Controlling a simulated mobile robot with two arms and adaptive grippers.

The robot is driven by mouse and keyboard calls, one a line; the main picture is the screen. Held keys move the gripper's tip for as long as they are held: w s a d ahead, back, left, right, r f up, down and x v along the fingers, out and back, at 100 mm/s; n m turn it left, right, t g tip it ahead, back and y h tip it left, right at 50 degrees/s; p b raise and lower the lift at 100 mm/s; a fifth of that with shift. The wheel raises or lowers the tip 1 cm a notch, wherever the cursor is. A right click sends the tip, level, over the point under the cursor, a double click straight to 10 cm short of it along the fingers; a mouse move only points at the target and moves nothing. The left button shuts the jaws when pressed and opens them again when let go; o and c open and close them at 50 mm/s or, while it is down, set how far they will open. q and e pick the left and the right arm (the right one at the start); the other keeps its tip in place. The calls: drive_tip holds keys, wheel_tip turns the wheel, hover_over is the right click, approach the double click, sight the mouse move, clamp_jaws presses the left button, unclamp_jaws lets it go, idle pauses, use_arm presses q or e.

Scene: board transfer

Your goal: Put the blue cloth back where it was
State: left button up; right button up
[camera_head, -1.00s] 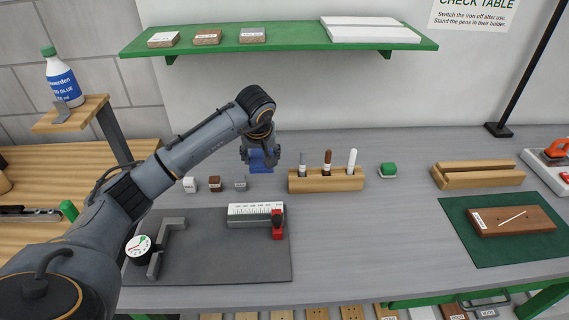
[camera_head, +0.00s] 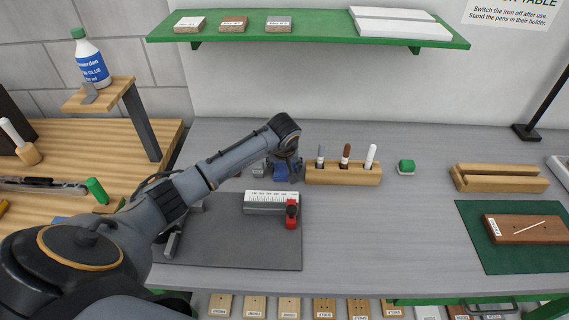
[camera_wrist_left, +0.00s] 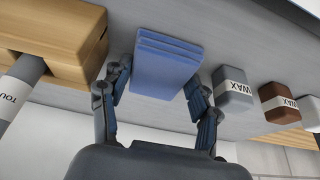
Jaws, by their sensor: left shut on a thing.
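The blue cloth (camera_head: 281,173), a folded pad, is held by my left gripper (camera_head: 284,168) just left of the pen holder. In the left wrist view the blue cloth (camera_wrist_left: 166,65) sits between the two fingers of my left gripper (camera_wrist_left: 157,92), which is shut on it. It is low over the grey table; I cannot tell whether it touches the top. My right gripper is not in view.
The wooden pen holder (camera_head: 343,175) with three pens stands close on the right. In the left wrist view, wax blocks (camera_wrist_left: 232,88) stand on the cloth's other side. A grey mat (camera_head: 240,255) with a white-scaled block (camera_head: 265,201) lies in front.

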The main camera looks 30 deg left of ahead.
use_arm(q)
drive_tip(key=o, duration=0.7)
drive_tip(key=shift+f, duration=0.15)
drive_tip(key=shift+c, duration=0.2)
drive_tip(key=shift+o, duration=0.8)
drive_tip(key=shift+r, duration=0.55)
drive_tip(key=b+v, duration=0.2)
drive_tip(key=v, duration=0.9)
drive_tip(key=shift+s, duration=0.15)
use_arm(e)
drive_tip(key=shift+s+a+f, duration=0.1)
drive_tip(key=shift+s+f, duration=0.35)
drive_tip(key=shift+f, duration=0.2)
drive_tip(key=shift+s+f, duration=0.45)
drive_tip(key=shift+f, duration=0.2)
use_arm(q)
drive_tip(key=shift+d+r, duration=0.1)
